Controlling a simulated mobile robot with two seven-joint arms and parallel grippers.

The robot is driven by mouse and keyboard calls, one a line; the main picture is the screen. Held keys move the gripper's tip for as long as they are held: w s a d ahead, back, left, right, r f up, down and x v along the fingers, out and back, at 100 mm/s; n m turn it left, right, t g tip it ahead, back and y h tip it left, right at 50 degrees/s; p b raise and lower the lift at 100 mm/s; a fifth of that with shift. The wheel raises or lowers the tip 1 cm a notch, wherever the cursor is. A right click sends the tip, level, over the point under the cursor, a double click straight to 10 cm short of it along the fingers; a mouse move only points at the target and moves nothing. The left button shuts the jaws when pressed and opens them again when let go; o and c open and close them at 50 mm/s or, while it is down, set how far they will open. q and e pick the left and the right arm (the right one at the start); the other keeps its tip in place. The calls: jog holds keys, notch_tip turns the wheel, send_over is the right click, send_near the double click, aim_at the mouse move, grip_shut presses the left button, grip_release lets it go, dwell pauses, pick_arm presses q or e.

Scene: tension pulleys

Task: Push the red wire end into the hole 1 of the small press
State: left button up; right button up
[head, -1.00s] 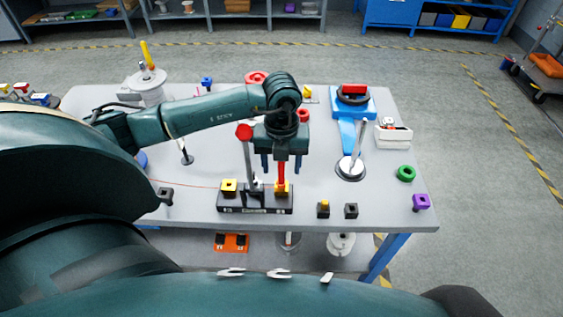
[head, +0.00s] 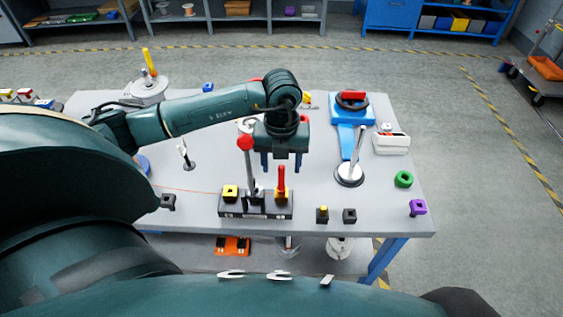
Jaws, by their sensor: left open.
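The small press (head: 255,209) is a dark base at the front middle of the table, with a tall lever topped by a red knob (head: 246,143). A thin red wire (head: 190,190) runs from the left towards the press. My left gripper (head: 282,167) is open and empty, above and behind the red piece, apart from it. My right gripper is not in view.
A lever on a round base (head: 350,174), a green ring (head: 403,179) and a purple block (head: 417,207) are farther right.

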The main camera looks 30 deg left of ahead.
pick_arm(q)
jog(key=shift+r+p, duration=0.85)
jog(key=shift+r, duration=0.6)
jog(key=shift+r+p, duration=0.45)
jog(key=shift+r, duration=0.2)
jog(key=shift+d+f, duration=0.1)
